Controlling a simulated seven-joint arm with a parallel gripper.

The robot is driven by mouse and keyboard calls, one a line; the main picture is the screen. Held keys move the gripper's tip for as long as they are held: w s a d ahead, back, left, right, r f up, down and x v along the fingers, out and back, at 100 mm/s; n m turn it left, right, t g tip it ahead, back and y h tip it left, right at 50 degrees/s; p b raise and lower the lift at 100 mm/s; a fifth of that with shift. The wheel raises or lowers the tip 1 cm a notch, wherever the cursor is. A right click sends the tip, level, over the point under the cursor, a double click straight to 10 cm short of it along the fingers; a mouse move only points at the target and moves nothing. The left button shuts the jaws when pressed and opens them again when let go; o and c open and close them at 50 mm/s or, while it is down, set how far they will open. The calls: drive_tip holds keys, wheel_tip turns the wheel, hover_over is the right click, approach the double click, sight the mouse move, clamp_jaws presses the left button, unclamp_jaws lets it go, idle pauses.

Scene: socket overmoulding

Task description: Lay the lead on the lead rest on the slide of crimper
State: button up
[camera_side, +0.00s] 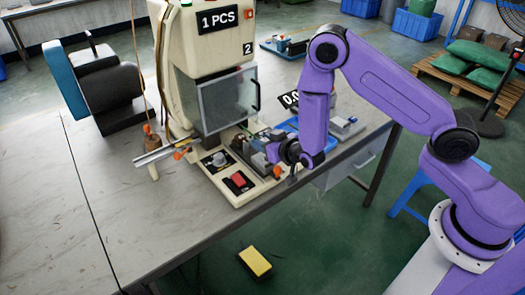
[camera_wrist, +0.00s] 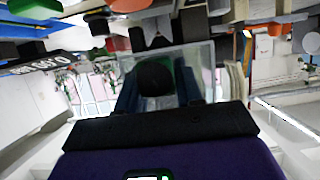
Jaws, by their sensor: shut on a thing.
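The crimper (camera_side: 205,50) is a tall cream machine with a "1 PCS" sign and a clear guard. Its low cream base (camera_side: 235,190) carries a red button and several small fittings. My gripper (camera_side: 270,152) is low over the right part of this base, in front of the guard. In the wrist view my gripper (camera_wrist: 156,88) has its two dark fingers on either side of a dark rounded thing (camera_wrist: 155,76), which I take to be part of the lead. The lead's full length cannot be made out. The lead rest and slide are too small and partly hidden to tell apart.
A grey trough (camera_side: 165,152) with orange bits stands left of the base. A blue tray (camera_side: 288,125) and a grey device (camera_side: 345,127) lie behind my gripper. A black-and-blue unit (camera_side: 105,85) is at the back left. The table's front left (camera_side: 130,220) is clear.

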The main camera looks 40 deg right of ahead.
sight(262, 158)
drive_tip(key=shift+w+f, duration=0.35)
drive_tip(key=shift+f, duration=1.65)
drive_tip(key=shift+f, duration=0.15)
drive_tip(key=o, duration=1)
drive_tip(key=shift+o, duration=0.2)
drive_tip(key=shift+s+r, duration=0.1)
drive_tip(key=shift+r, duration=0.1)
drive_tip(key=v, duration=1.1)
drive_tip(key=shift+s+r, duration=0.2)
drive_tip(key=shift+s, duration=0.15)
drive_tip(key=shift+a, duration=0.15)
